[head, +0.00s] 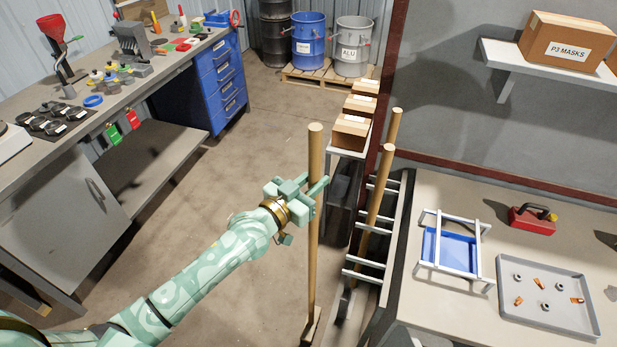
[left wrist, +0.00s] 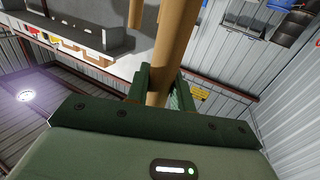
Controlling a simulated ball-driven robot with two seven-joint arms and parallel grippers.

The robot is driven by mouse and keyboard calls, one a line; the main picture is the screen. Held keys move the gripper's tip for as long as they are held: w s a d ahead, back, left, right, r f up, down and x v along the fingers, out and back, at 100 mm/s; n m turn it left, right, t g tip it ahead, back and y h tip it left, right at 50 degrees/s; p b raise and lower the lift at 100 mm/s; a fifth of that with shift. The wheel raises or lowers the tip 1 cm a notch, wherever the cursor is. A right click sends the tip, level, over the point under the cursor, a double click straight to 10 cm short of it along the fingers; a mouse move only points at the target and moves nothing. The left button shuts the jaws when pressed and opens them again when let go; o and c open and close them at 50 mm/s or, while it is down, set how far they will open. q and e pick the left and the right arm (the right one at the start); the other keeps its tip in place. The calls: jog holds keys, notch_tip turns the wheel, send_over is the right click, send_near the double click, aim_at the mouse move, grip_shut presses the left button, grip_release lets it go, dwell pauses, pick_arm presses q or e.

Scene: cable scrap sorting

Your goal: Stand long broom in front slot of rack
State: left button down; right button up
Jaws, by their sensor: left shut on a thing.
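The long broom (head: 314,250) has a pale wooden handle and stands nearly upright, with its head low near the floor at the bottom of the head view. My left gripper (head: 316,192) is shut around the upper part of its handle. In the left wrist view the handle (left wrist: 172,50) passes between the two green fingers (left wrist: 160,95). The rack (head: 362,277) is a narrow frame with pale crossbars, just right of the broom and apart from it. Two other wooden handles (head: 377,200) (head: 394,128) stand in it. The front end of the rack shows no handle top. My right gripper is out of view.
Cardboard boxes (head: 351,132) stand behind the rack. A workbench (head: 150,85) lines the left. Floor between is clear.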

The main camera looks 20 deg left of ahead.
pick_arm(q)
jog(key=shift+s+d+r+p, duration=0.1)
jog(key=shift+d+p, duration=0.75)
jog(key=shift+d, duration=1.7)
jog(key=shift+d+p, duration=0.5)
jog(key=shift+d, duration=1.8)
jog(key=shift+s+d, duration=0.15)
jog(key=shift+d, duration=2.2)
jog(key=shift+p, duration=0.4)
